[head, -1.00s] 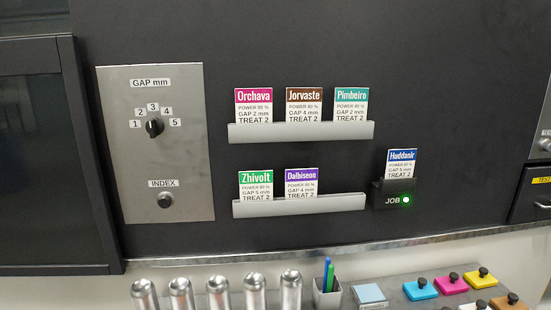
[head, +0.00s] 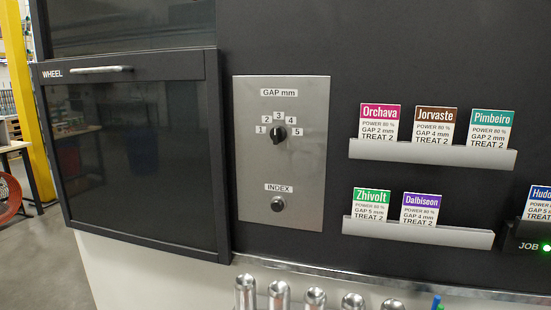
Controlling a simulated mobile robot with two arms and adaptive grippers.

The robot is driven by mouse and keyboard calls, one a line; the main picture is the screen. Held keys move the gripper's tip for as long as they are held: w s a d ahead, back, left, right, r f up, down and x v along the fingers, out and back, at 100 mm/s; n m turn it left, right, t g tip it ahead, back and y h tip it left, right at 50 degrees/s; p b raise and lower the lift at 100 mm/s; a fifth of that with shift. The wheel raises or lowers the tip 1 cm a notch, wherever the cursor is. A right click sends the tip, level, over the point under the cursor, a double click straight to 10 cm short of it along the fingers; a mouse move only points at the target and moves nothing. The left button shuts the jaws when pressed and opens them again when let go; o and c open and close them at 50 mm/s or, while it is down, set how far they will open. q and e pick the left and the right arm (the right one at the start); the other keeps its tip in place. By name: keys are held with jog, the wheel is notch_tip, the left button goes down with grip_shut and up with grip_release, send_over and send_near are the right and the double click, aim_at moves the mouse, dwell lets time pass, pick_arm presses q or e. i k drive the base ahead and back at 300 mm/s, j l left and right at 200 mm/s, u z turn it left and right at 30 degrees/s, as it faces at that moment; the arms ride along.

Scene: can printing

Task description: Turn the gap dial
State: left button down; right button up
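The gap dial (head: 279,135) is a small black knob on a grey metal panel (head: 300,175) labelled "GAP mm". Numbers 1 to 5 are arranged in an arc around it, with 3 at the top. The knob is too small to read its exact setting. The job card (head: 540,200), blue-headed, stands in the JOB holder (head: 520,233) at the right edge and is partly cut off. A green light (head: 547,248) glows on the holder. Neither of my grippers is in view.
An INDEX button (head: 278,204) sits below the dial. Left of the panel is a dark-windowed WHEEL door (head: 140,160) with a handle (head: 100,70). Two card racks (head: 430,153) (head: 415,232) hold several cards. Silver cylinders (head: 279,295) stand below.

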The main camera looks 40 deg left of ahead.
aim_at(278, 133)
jog(key=u, duration=0.7)
